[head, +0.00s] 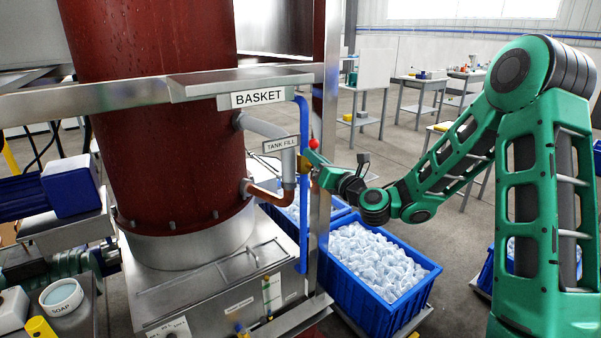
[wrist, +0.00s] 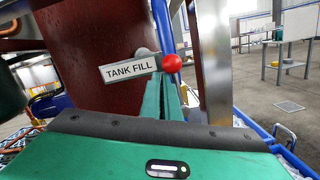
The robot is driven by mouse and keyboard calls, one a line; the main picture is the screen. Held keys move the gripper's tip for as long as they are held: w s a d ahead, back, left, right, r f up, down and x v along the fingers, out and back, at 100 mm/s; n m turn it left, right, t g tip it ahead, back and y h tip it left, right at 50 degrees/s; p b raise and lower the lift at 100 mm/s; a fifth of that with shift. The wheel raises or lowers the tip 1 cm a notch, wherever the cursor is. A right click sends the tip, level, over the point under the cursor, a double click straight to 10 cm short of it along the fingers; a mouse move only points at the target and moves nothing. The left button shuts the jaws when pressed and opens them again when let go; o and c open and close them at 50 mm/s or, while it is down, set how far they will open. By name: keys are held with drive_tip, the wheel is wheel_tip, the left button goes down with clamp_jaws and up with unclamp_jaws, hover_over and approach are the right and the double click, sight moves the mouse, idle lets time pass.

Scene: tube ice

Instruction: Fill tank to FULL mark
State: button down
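The TANK FILL sign (head: 281,145) hangs beside the dark red column, and it also shows in the wrist view (wrist: 130,69). A red ball knob (head: 314,143) is just right of the sign; in the wrist view the knob (wrist: 172,63) appears at my fingertips. My gripper (head: 311,160) is just below the knob, and its green fingers (wrist: 165,85) lie close together. I cannot tell whether they touch the knob or its lever. The steel tank (head: 205,292) stands under the column, with a small gauge (head: 267,298) on its front. The level and FULL mark are unreadable.
A blue pipe (head: 304,190) and a steel post (head: 322,120) stand close to my gripper. A blue crate of ice (head: 350,300) is below it. A BASKET sign (head: 258,97) is on the rail above. Open floor lies behind, with tables farther back.

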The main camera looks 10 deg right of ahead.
drive_tip(key=shift+w+d+r, duration=0.2)
drive_tip(key=shift+r, duration=0.25)
idle(0.3)
